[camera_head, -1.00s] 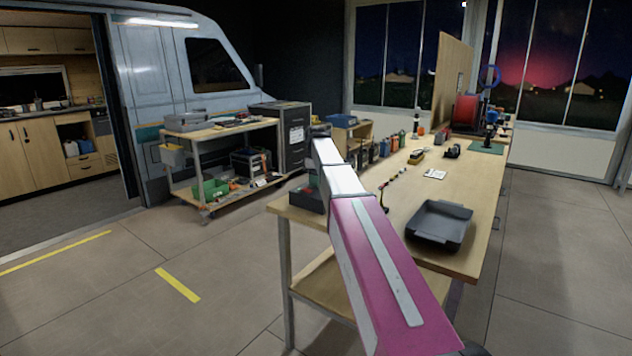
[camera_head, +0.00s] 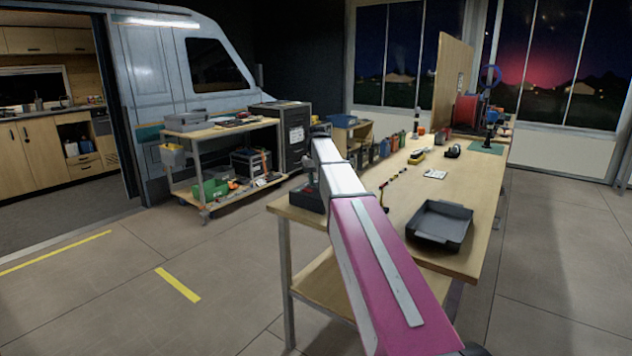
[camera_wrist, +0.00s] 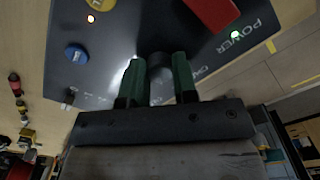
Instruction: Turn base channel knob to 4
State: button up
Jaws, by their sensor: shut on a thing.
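The base is a dark box (camera_head: 308,200) at the near left corner of the workbench. In the wrist view its dark panel (camera_wrist: 200,50) fills the upper middle, with a lettered POWER label. A dark round knob (camera_wrist: 161,64) sits between the green fingertips of my gripper (camera_wrist: 160,80), which is shut on it. The fingers hide part of the knob, and its pointer cannot be made out. Faint white marks lie around it, too small to read. A red switch (camera_wrist: 212,12), a blue button (camera_wrist: 76,53) and a yellow button (camera_wrist: 102,4) are on the same panel.
The workbench (camera_head: 400,215) carries a black tray (camera_head: 440,224) at the near right and several bottles and tools farther back. A loaded trolley (camera_head: 222,135) stands to the left. A small lever (camera_wrist: 68,97) stands near the panel's left edge. The floor between is clear.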

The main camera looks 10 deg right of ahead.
aim_at(316, 181)
jog(key=shift+m, duration=1.5)
jog(key=o, duration=0.9)
jog(key=shift+o, duration=0.2)
notch_tip(316, 181, up, 11)
jog(key=shift+f, duration=0.1)
